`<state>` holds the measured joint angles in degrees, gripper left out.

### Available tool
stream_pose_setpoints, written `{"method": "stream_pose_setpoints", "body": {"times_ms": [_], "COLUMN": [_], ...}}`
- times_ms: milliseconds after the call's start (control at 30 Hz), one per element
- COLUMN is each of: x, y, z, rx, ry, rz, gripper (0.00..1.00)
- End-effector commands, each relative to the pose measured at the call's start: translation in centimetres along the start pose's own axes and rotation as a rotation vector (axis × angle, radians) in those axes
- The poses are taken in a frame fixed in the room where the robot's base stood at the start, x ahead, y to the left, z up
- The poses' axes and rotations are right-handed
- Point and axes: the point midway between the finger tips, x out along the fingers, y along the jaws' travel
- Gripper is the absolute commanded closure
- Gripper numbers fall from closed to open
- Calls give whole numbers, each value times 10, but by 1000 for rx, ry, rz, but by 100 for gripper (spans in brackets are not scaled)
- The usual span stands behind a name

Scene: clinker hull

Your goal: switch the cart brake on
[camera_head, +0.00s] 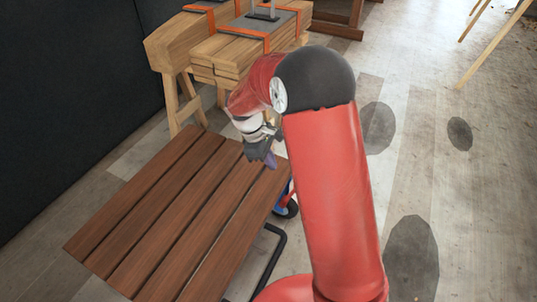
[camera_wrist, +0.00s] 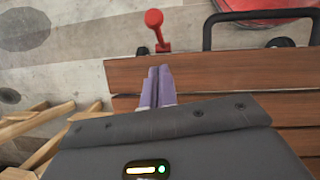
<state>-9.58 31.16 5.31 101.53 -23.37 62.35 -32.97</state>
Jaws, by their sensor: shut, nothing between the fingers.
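The cart has a brown slatted wooden top (camera_head: 165,215), which also fills the right of the wrist view (camera_wrist: 240,70). A red lever with a round knob (camera_wrist: 154,20) sticks out past the cart's edge in the wrist view; I take it to be the brake. My gripper (camera_wrist: 160,70) has its purple fingers shut together with nothing between them, over the cart's edge slat, pointing toward the lever and apart from it in the picture. In the head view my gripper (camera_head: 270,160) is over the cart's far right corner.
A black tube handle (camera_head: 268,262) runs along the cart's right side. A blue caster with a dark wheel (camera_head: 288,208) shows below the edge. Planks on a wooden trestle (camera_head: 232,50) stand behind the cart. Open grey floor (camera_head: 470,200) lies to the right.

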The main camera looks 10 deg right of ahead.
Motion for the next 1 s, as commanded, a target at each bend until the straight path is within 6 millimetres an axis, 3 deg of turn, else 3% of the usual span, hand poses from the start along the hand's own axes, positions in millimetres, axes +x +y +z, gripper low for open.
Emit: {"method": "stream_pose_setpoints", "body": {"times_ms": [200, 400, 1000], "x": [48, 66, 74], "y": [0, 0, 2], "z": [1, 22, 29], "rx": [2, 4, 3], "ry": [-3, 0, 6], "rz": [-3, -1, 1], "gripper": [100, 100, 100]}}
